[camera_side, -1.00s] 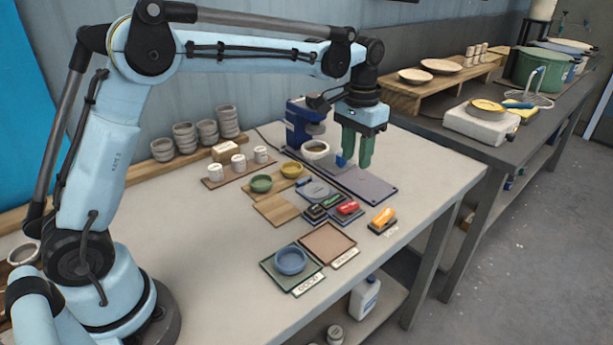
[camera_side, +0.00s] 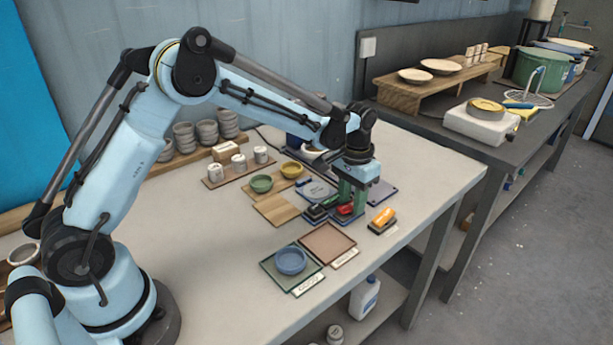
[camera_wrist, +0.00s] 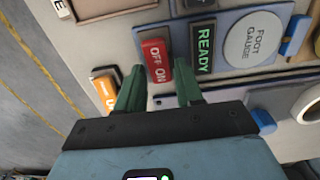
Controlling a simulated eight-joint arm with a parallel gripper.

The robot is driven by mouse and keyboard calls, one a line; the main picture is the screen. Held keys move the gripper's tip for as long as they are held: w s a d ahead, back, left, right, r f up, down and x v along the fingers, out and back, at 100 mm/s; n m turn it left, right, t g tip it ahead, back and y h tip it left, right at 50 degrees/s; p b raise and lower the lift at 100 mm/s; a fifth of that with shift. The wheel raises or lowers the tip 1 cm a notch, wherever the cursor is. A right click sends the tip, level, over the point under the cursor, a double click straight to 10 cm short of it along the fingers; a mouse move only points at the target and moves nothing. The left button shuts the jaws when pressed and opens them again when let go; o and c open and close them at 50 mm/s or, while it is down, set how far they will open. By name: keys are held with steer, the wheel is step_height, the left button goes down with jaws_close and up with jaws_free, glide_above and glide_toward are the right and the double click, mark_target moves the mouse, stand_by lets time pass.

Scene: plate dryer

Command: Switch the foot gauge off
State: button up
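The foot gauge (camera_wrist: 258,40) is a round grey disc marked FOOT GAUGE on a blue-grey base; it also shows in the side view (camera_side: 318,190). Beside it is a dark display (camera_wrist: 203,48) reading READY in green. Next to that is a red switch (camera_wrist: 157,60) marked OFF and ON, also seen in the side view (camera_side: 346,209). My gripper (camera_wrist: 160,68) has green fingers and is open, with the red switch between its fingertips in the wrist view. In the side view my gripper (camera_side: 352,200) is low over the switch. I cannot tell whether the fingers touch it.
An orange-topped block (camera_side: 383,217) stands close to my gripper, near the table's front edge. A blue bowl (camera_side: 291,261) sits on a green tray, beside a brown tray (camera_side: 327,243). Green (camera_side: 261,184) and yellow (camera_side: 292,171) bowls stand behind. The table's left front is clear.

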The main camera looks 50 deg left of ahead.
jaws_close()
steer(key=shift+s+r+t, duration=0.1)
steer(key=shift+s+t, duration=0.15)
steer(key=shift+t, duration=1)
steer(key=shift+s+t, duration=0.25)
steer(key=shift+t, duration=1)
jaws_free()
steer(key=shift+r, duration=0.1)
steer(key=v, duration=1.2)
